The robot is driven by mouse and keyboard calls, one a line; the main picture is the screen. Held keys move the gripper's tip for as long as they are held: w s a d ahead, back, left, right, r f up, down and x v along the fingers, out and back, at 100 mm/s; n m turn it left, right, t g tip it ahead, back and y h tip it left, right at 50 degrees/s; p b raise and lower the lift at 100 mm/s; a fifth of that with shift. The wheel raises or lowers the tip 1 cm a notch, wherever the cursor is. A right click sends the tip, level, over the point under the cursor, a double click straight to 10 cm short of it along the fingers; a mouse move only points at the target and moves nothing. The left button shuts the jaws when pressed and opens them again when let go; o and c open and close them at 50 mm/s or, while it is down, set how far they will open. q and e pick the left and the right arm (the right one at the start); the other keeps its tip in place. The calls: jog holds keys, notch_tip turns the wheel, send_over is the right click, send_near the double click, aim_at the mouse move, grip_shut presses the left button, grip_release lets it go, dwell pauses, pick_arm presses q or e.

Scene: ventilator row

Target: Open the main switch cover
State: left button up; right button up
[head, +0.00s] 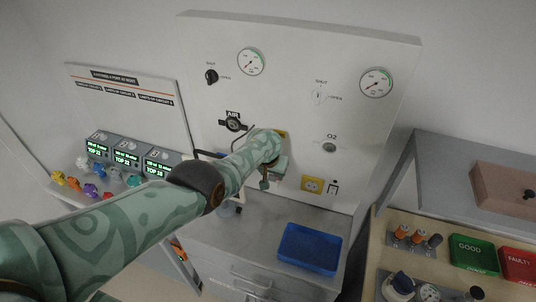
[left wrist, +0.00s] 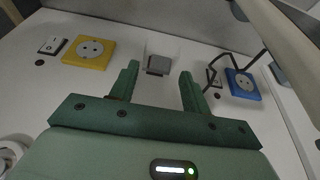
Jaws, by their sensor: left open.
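My left gripper (head: 274,174) is in front of the white wall panel (head: 300,110), low on it. In the left wrist view its two green fingers (left wrist: 160,69) are apart with nothing held between them. Beyond the gap sits a small grey block with a pale, clear-looking cover (left wrist: 158,62), which looks like the main switch. The fingertips point towards it; I cannot tell whether they touch it. Whether the cover is shut is unclear. In the head view my arm and gripper hide this part. My right gripper is not in view.
A yellow socket (left wrist: 88,51) and a blue socket (left wrist: 242,83) with a dark cable flank the switch. A blue tray (head: 310,249) lies on the grey cabinet below. Green (head: 474,253) and red (head: 518,264) bins stand at the right. Coloured connectors (head: 92,190) are at left.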

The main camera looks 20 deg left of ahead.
pick_arm(q)
jog(key=p+v, duration=1)
jog(key=v, duration=0.5)
jog(key=shift+f, duration=0.1)
